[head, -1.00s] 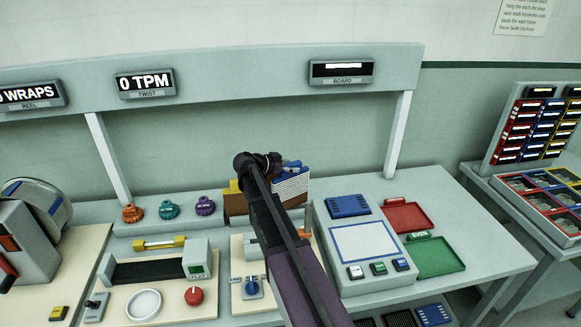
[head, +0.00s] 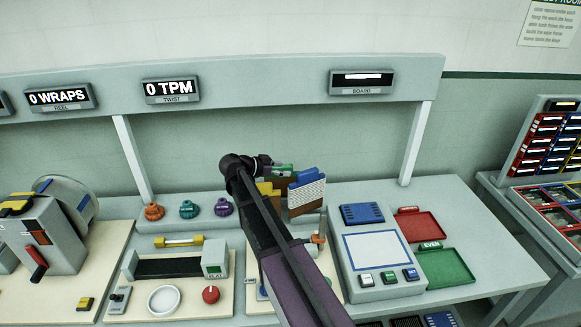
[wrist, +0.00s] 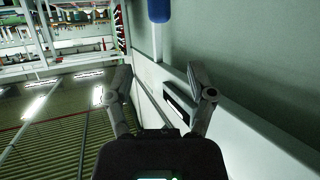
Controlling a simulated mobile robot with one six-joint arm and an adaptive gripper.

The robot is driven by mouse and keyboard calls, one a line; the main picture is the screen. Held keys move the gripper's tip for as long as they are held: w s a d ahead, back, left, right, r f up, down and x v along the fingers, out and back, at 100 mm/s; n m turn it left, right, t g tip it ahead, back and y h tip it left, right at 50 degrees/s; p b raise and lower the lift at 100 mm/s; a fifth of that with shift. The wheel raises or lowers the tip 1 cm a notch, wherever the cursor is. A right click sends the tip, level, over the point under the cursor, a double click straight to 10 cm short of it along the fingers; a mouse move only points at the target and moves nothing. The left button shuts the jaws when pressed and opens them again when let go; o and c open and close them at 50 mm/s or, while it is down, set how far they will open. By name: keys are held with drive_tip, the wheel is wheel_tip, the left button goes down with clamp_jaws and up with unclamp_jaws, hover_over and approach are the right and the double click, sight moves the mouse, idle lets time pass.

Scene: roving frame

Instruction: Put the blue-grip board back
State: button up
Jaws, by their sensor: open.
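A white, lined board with a blue grip (head: 305,176) stands in a brown rack (head: 306,209) at the back of the bench in the head view. A yellow grip (head: 265,188) shows to its left, partly behind my arm. My gripper (head: 278,166) is above and left of the blue-grip board in the picture, apparently apart from it; a small green part shows there. In the wrist view my gripper (wrist: 160,76) is open, with nothing between its fingers. A blue rounded thing on a pale stem (wrist: 158,10) lies beyond the fingertips; I cannot tell if it is the board's grip.
A grey station with a white panel (head: 375,250) stands right of my arm. Beside it lie a red tray (head: 418,224) and a green tray (head: 446,267). Coloured knobs (head: 189,209) stand left of the rack. The overhead beam (head: 260,85) spans the bench.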

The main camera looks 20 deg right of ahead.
drive_tip(key=shift+a+r, duration=0.15)
drive_tip(key=shift+a, duration=0.2)
drive_tip(key=shift+s, duration=0.15)
idle(0.3)
drive_tip(key=s+a+f+n+y, duration=0.4)
drive_tip(key=s+n, duration=0.1)
drive_tip(key=s, duration=0.3)
drive_tip(key=s+a+f+n+g+y, duration=0.1)
drive_tip(key=s+a+f+n+y, duration=0.2)
drive_tip(key=s, duration=0.5)
drive_tip(key=s+a+f+n+y, duration=0.4)
drive_tip(key=s+a+n+y, duration=0.2)
drive_tip(key=s+n, duration=0.2)
drive_tip(key=shift+f+n+g, duration=0.3)
drive_tip(key=shift+n, duration=0.1)
drive_tip(key=shift+f+b, duration=0.35)
drive_tip(key=shift+f, duration=0.05)
